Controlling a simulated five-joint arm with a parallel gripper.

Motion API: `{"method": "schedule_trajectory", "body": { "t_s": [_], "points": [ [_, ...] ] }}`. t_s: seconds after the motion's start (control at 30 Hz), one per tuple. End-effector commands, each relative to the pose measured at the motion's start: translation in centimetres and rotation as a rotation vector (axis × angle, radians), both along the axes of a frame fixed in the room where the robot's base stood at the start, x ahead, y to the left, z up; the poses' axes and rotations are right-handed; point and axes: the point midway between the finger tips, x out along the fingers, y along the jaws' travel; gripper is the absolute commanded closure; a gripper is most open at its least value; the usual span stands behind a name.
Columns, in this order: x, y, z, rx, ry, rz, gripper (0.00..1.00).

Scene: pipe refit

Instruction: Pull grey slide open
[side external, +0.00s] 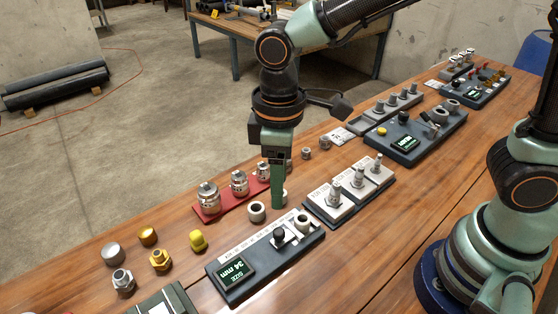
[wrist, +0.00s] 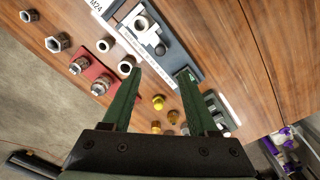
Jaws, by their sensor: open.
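A dark gauge block (side external: 266,262) with a lit "SIZE 34 mm" display lies near the front of the bench. A light grey slide (side external: 292,234) sits in its far right part, with a dark knob (side external: 279,236) and a metal ring beside it. In the wrist view the slide (wrist: 150,37) lies beyond my fingertips. My gripper (side external: 279,206) points down above the bench just behind the gauge block. In the wrist view my gripper (wrist: 161,72) has its fingers apart with nothing between them. The display is not clearly visible in that view.
A loose metal ring (side external: 256,211) stands close to the gripper. A red tray (side external: 230,208) of metal fittings lies behind it, and a grey block (side external: 348,205) with posts to its right. Brass and steel fittings (side external: 160,260) stand left of the gauge block.

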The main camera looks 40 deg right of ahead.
Motion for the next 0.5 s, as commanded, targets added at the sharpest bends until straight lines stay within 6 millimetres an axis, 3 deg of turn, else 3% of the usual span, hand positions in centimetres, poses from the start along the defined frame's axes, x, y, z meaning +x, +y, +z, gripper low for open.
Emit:
{"method": "schedule_trajectory", "body": {
  "t_s": [0.17,0.5],
  "points": [
    [-0.1,0.1,-1.6,-0.004,0.005,0.005,0.41],
    [-0.1,0.0,-8.0,-0.005,0.006,0.003,0.41]
  ]
}}
